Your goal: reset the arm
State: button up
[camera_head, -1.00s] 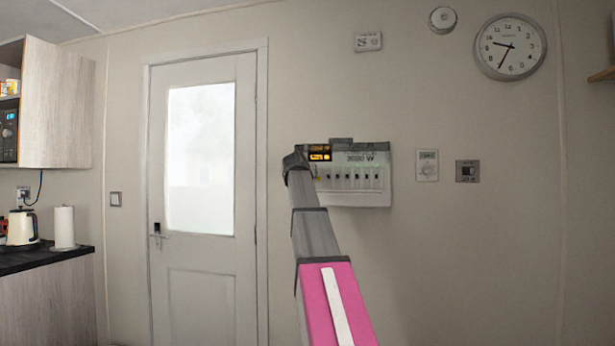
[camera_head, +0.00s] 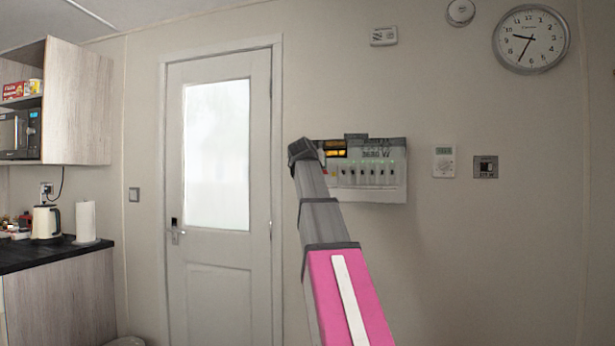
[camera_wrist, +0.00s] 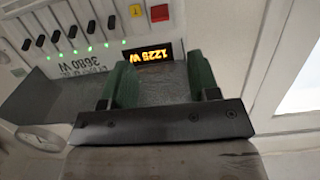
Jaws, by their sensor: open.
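My arm, pink and grey, reaches up and forward in the head view, with its grey end in front of the left part of a white switch panel (camera_head: 368,190) on the wall. My gripper (camera_wrist: 160,75) shows in the wrist view as two green fingers set apart, with nothing held between them. The same panel (camera_wrist: 75,35) shows there upside down, with black switches, green lights, a red button and a lit display (camera_wrist: 152,54) reading 1225 W. The fingers are close to the panel; I cannot tell if they touch it. The fingers are hidden in the head view.
A closed white door (camera_head: 220,200) stands left of the panel. A thermostat (camera_head: 444,162), a small grey wall plate (camera_head: 485,167) and a clock (camera_head: 531,38) hang to the right. A dark counter (camera_head: 50,254) with a kettle (camera_head: 46,222) and paper roll (camera_head: 87,221) is at the left.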

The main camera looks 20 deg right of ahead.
jog(key=shift+f, duration=0.1)
jog(key=w+a+f+n+t+y, duration=0.2)
jog(key=w+a+f+t, duration=0.15)
jog(key=f, duration=0.55)
jog(key=w+a+f+n+t+y, duration=0.15)
jog(key=a+f+t, duration=0.25)
jog(key=f, duration=0.5)
jog(key=s+a+f+n+g+y, duration=0.1)
jog(key=a+f+n+g+y, duration=0.35)
jog(key=f, duration=0.85)
jog(key=s+a+f+n+g+y, duration=0.15)
jog(key=a+f+y, duration=0.45)
jog(key=f, duration=0.7)
jog(key=s+a+f+g+h, duration=0.1)
jog(key=s+f+g, duration=0.2)
jog(key=s+f, duration=0.45)
jog(key=s+a+f+g, duration=0.1)
jog(key=s+f+g, duration=0.3)
jog(key=f, duration=0.6)
jog(key=s+a+f+g+h, duration=0.1)
jog(key=s+f+g, duration=0.2)
jog(key=s+f, duration=0.45)
jog(key=s+d+f+m+g+h, duration=0.2)
jog(key=s+d+f+g+h, duration=0.1)
jog(key=s+f, duration=0.5)
jog(key=shift+s+d+f+m+g, duration=0.25)
jog(key=shift+s+f+m+g, duration=0.15)
jog(key=shift+g, duration=0.35)
jog(key=shift+w, duration=0.1)
